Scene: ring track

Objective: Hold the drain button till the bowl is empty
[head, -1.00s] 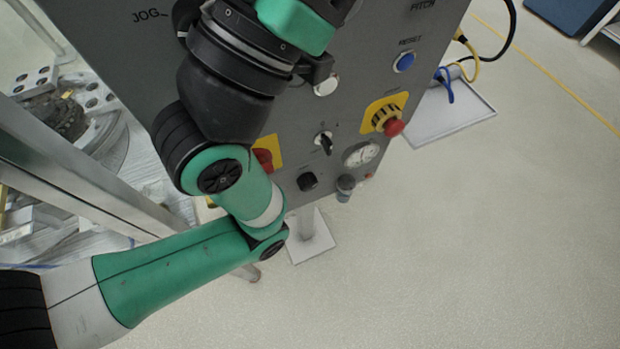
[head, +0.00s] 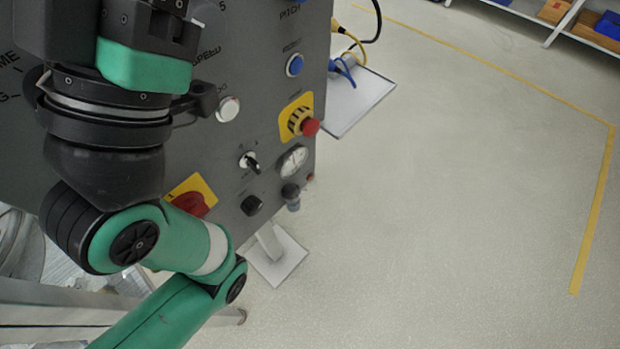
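A dark grey control panel (head: 235,60) stands in the upper left of the head view. It carries a white round button (head: 228,109), a blue round button (head: 295,65) and a red mushroom button (head: 310,127) on yellow. I cannot make out a button labelled drain. No bowl can be made out. My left arm lies across the panel, with its wrist near the top edge. Dark parts at that wrist (head: 160,22) may belong to my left gripper, but no fingertips show. My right gripper is not in view.
The panel also has a red knob (head: 197,204) on yellow, a black selector (head: 250,162) and a dial gauge (head: 293,161). A metal frame (head: 60,318) stands at lower left. Cables (head: 352,62) hang behind the panel. Shelves (head: 560,25) stand far right. The floor (head: 450,200) is clear.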

